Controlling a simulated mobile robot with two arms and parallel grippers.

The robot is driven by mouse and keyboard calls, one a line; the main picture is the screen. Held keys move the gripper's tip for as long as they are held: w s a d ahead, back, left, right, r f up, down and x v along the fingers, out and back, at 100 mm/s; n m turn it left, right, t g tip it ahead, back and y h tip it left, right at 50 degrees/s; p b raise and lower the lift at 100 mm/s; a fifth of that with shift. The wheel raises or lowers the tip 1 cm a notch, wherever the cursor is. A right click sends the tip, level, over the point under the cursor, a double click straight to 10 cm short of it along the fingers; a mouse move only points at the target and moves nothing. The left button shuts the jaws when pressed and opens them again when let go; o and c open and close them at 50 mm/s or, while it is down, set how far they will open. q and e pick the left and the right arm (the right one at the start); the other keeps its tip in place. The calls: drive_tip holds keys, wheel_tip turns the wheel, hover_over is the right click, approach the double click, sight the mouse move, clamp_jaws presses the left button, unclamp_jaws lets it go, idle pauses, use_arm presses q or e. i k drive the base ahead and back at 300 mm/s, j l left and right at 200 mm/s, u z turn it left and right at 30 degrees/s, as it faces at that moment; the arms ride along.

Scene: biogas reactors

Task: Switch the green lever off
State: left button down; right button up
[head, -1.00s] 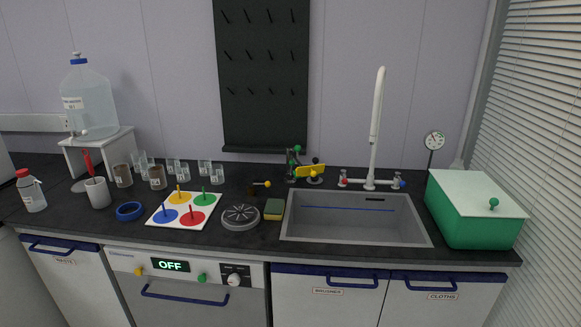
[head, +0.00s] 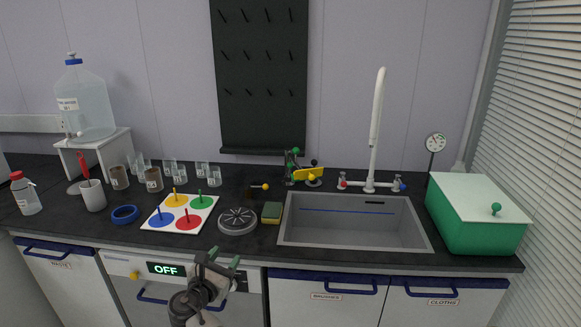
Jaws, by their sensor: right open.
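A small dark fitting with green ball ends (head: 294,152) stands on the counter behind the sink's left corner; this looks like the green lever, but its exact position is too small to tell. A yellow lever (head: 308,174) with dark ball ends is right beside it. My right gripper (head: 224,260) is open and empty, low in front of the dishwasher panel, well apart from the fitting. It covers the panel's green knob and dial. The panel display (head: 166,269) reads OFF. My left gripper is not in view.
The sink (head: 352,222) with its white tap (head: 375,135) lies right of centre. A green box (head: 478,220) with a green-knobbed lid stands at right. A round grey disc (head: 237,221), a sponge (head: 271,212) and a colour-spot board (head: 181,213) lie near the front edge.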

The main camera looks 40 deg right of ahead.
sight(289, 171)
drive_tip(key=i+l, duration=0.15)
drive_tip(key=l, duration=0.2)
drive_tip(key=i+l, duration=0.1)
drive_tip(key=l, duration=0.3)
drive_tip(key=i+l, duration=0.15)
drive_tip(key=l, duration=0.2)
drive_tip(key=i+l, duration=0.15)
drive_tip(key=l, duration=0.2)
drive_tip(key=i+l, duration=0.1)
drive_tip(key=l, duration=0.3)
